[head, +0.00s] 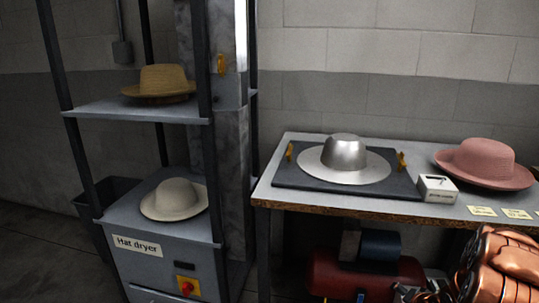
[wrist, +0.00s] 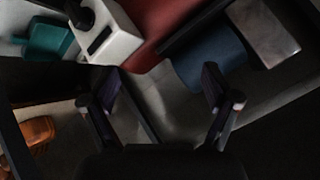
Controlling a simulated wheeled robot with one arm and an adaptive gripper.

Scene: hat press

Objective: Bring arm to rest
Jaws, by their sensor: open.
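My gripper (wrist: 163,92) shows in the wrist view with its two fingers spread apart and nothing between them. It hangs over a dark floor area, close to a red body (wrist: 160,25) and a blue cylinder (wrist: 208,65). In the head view the gripper itself cannot be made out.
A table (head: 335,203) holds a metal hat form (head: 345,155) on a dark plate (head: 300,178), a white box (head: 437,188) and a pink hat (head: 485,163). Under it sits a red tank (head: 350,275). A rack (head: 140,108) at left holds a straw hat (head: 160,81) and a pale hat (head: 174,200).

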